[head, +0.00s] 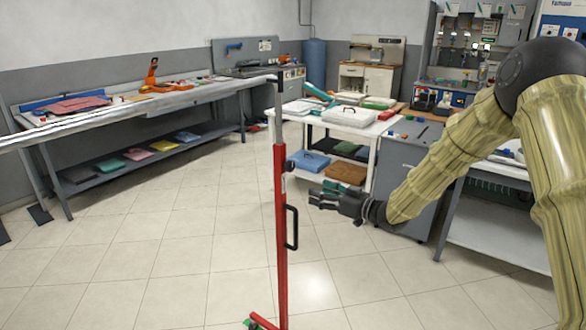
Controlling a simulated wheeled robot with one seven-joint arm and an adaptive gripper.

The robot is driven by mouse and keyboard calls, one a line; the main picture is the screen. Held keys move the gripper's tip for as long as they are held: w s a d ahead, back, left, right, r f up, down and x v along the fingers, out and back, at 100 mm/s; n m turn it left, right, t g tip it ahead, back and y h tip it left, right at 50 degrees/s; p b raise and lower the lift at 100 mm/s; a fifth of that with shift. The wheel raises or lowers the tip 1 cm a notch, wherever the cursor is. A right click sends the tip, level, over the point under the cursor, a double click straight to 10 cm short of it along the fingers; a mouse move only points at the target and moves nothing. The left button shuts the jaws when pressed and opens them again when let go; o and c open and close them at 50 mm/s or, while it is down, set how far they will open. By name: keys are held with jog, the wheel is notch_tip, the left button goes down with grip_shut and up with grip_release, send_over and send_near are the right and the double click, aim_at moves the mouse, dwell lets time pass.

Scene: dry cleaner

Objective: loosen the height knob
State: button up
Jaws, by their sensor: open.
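A red upright post (280,235) stands in the middle of the head view, with a dark upper section (278,100). A small dark part (289,167) on the right side of the post looks like the height knob; it is too small to make out clearly. A black handle (293,228) sits lower on the same side. My gripper (320,198) is open and empty, pointing left. In the picture it is just right of the post, a little below the knob-like part and above the handle. No contact with the post shows.
A long pale rail (130,112) runs left from the post's top. The post's foot has a green-and-red caster (258,322). A white table (318,122) with folded cloths and a grey cabinet (400,170) stand behind my gripper. The tiled floor is clear at front left.

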jog(key=n+y, duration=0.1)
send_near(292, 167)
jog(key=d, duration=0.1)
jog(key=shift+g, duration=0.3)
jog(key=p+x, duration=0.2)
jog(key=x, duration=0.8)
jog(key=shift+a+r, duration=0.15)
jog(key=shift+a, duration=0.05)
jog(key=c, duration=1)
